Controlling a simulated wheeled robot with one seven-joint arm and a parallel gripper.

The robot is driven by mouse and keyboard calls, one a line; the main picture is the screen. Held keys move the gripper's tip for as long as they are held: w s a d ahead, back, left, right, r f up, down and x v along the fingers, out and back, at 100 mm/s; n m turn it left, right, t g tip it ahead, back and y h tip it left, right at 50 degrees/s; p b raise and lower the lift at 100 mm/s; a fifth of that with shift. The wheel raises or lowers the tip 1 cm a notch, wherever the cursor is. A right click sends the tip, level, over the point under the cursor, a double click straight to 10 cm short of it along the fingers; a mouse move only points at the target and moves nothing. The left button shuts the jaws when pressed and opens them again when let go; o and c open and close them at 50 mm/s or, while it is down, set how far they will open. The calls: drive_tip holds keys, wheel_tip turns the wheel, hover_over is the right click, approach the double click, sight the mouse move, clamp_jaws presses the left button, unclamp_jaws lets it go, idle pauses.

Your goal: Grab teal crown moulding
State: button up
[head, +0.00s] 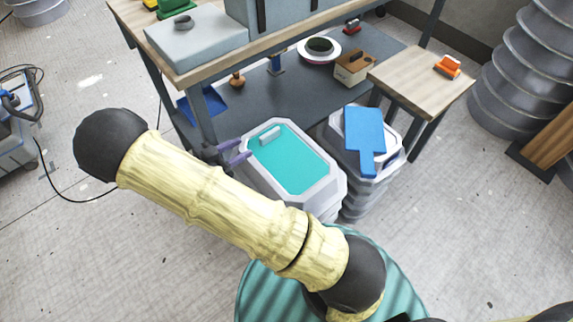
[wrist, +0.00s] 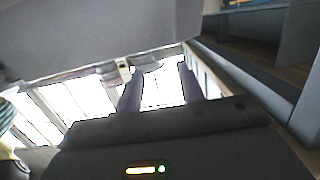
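No piece is clearly recognisable as a teal crown moulding. A flat teal surface (head: 297,165) fills the top of a white tub in the head view. A small pale block (head: 270,136) lies on its far left end; its exact kind is too small to tell. My gripper (head: 247,150) is beside the tub's left rim, its two purple fingers apart and pointing right towards the tub. In the wrist view the fingers (wrist: 160,80) are also spread, with nothing between them. From the head view I cannot tell whether the fingers touch the rim.
A workbench (head: 230,62) with a lower shelf stands behind the tub. A second stack of white tubs (head: 392,158) with a blue board (head: 365,135) on it stands to the right. A wooden side table (head: 415,85) is beyond. Floor at left is mostly clear, with a cable (head: 60,185).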

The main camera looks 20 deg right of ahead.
sight(260, 140)
drive_tip(key=shift+x, duration=2)
drive_tip(key=shift+s+b+x, duration=0.2)
drive_tip(key=shift+b+x, duration=0.45)
drive_tip(key=shift+x, duration=2)
drive_tip(key=shift+d, duration=0.1)
clamp_jaws()
